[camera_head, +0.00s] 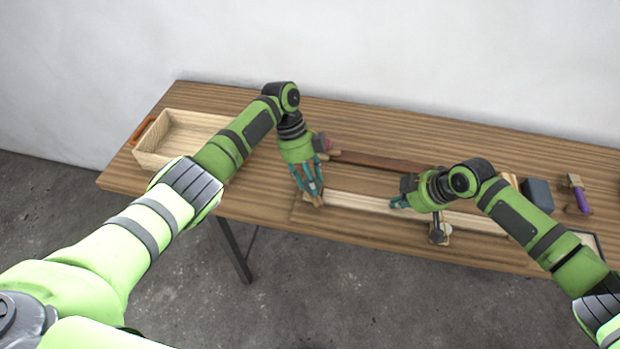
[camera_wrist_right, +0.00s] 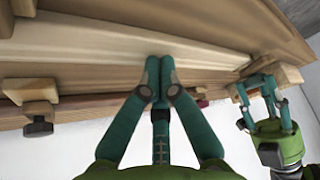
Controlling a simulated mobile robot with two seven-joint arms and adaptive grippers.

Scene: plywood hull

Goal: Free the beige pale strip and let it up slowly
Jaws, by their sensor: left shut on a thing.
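The beige pale strip (camera_head: 358,202) lies lengthwise along the front of the bench; it also crosses the top of the right wrist view (camera_wrist_right: 110,50). My left gripper (camera_head: 314,198) is at the strip's left end, shut on a small wooden block there; in the right wrist view its fingers (camera_wrist_right: 262,84) are around that end. I cannot tell whether the strip itself is between them. My right gripper (camera_head: 397,203) is over the middle of the strip, its fingertips (camera_wrist_right: 159,62) together against the strip's face. A wooden clamp with a dark knob (camera_wrist_right: 38,127) sits by the strip, right of my right gripper.
A dark brown strip (camera_head: 385,162) lies behind the pale one. An open wooden box (camera_head: 150,160) stands at the left end of the bench. A dark block (camera_head: 538,194) and a purple-handled tool (camera_head: 580,200) are at the right.

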